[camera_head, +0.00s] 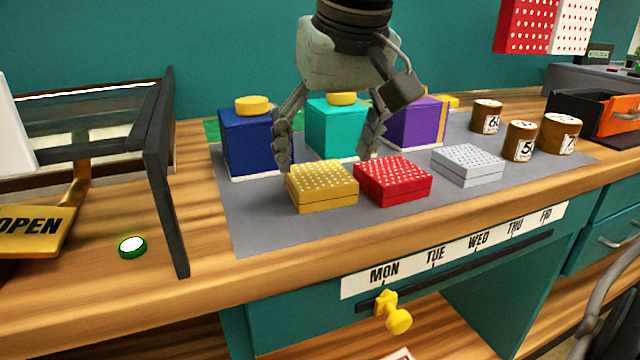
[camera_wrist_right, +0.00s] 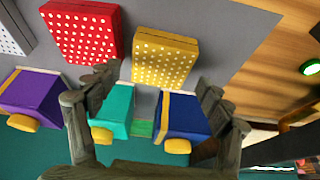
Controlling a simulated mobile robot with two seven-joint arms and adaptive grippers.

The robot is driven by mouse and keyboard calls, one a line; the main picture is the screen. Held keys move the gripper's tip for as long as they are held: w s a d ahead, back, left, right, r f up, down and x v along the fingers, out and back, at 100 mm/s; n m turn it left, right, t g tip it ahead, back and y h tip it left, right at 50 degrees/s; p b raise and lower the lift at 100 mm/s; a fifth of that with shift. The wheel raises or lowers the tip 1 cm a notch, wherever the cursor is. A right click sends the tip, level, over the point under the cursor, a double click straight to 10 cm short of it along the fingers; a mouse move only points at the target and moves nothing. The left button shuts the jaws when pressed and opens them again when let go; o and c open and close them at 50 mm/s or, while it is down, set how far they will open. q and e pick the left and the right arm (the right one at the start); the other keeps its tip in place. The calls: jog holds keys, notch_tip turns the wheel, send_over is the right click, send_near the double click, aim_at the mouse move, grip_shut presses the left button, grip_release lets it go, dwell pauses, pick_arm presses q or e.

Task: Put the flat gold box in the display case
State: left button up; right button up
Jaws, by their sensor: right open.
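The flat gold box (camera_head: 322,186) with white dots lies on the grey mat, left of the red box. It also shows in the right wrist view (camera_wrist_right: 164,60), ahead of the fingers. My right gripper (camera_head: 326,150) is open and empty, its fingers pointing down behind and above the gold box; I see no contact. The display case (camera_head: 160,160) stands at the left, with a dark frame and glass; its dark door panel stands out toward the counter's front edge. An OPEN sign (camera_head: 34,230) is in front of it. My left gripper is not in view.
A red box (camera_head: 392,181) sits close right of the gold box, and a silver box (camera_head: 467,164) farther right. Blue (camera_head: 250,140), teal (camera_head: 335,128) and purple (camera_head: 414,124) boxes stand behind. A green button (camera_head: 132,246) lies near the case door. Numbered cans (camera_head: 520,140) are at right.

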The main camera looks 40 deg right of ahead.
aim_at(320, 175)
jog(key=x, duration=0.4)
jog(key=shift+w, duration=0.1)
jog(key=c, duration=1.1)
jog(key=shift+r, duration=0.1)
jog(key=shift+c, duration=0.2)
